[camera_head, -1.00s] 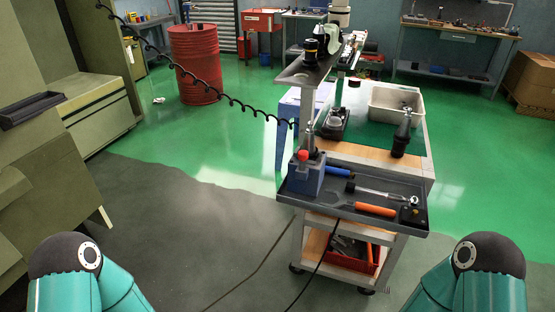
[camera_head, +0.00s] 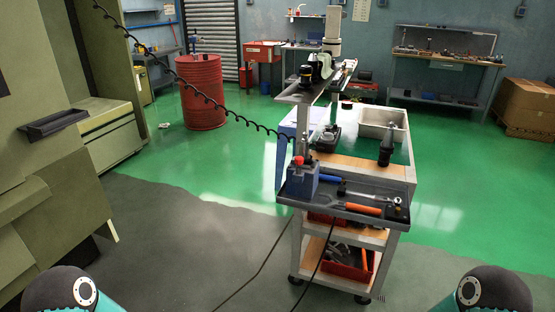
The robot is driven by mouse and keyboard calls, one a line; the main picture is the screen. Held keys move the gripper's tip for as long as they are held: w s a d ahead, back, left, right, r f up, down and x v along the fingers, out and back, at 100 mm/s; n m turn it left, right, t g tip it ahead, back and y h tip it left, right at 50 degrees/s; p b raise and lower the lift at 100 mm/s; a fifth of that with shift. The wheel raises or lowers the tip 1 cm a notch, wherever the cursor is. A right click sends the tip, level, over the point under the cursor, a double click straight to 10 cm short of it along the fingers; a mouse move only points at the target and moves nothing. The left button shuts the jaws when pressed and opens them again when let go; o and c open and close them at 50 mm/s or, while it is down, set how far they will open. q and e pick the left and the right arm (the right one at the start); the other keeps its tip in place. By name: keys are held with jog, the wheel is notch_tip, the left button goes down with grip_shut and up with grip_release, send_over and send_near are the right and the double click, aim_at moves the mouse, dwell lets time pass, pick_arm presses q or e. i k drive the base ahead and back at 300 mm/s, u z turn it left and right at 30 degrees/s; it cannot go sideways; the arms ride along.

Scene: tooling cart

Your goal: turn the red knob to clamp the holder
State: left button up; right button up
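The red knob (camera_head: 299,160) sits on top of a small blue clamping block (camera_head: 301,182) at the left end of the cart's front tray. A holder seems to stand at the block (camera_head: 307,162), but it is too small to tell how it is seated. A black tool holder (camera_head: 386,148) stands upright on the cart top, to the right. My two arms show only as rounded dark and teal links at the bottom left and bottom right corners. Neither gripper is in view, and nothing of mine touches the knob.
The cart's front tray (camera_head: 345,207) holds a blue-handled tool, a ratchet and an orange-handled tool (camera_head: 363,209). A white bin (camera_head: 384,122) stands on the cart top. A coiled black cable hangs across to the cart. A red barrel (camera_head: 201,92) stands behind left. The floor before the cart is clear apart from cables.

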aim_at(299, 161)
jog(key=z, duration=0.15)
jog(key=i, duration=0.9)
jog(key=u, duration=0.2)
jog(key=k, duration=0.8)
jog(key=z, duration=0.2)
jog(key=i, duration=0.75)
jog(key=u, duration=0.05)
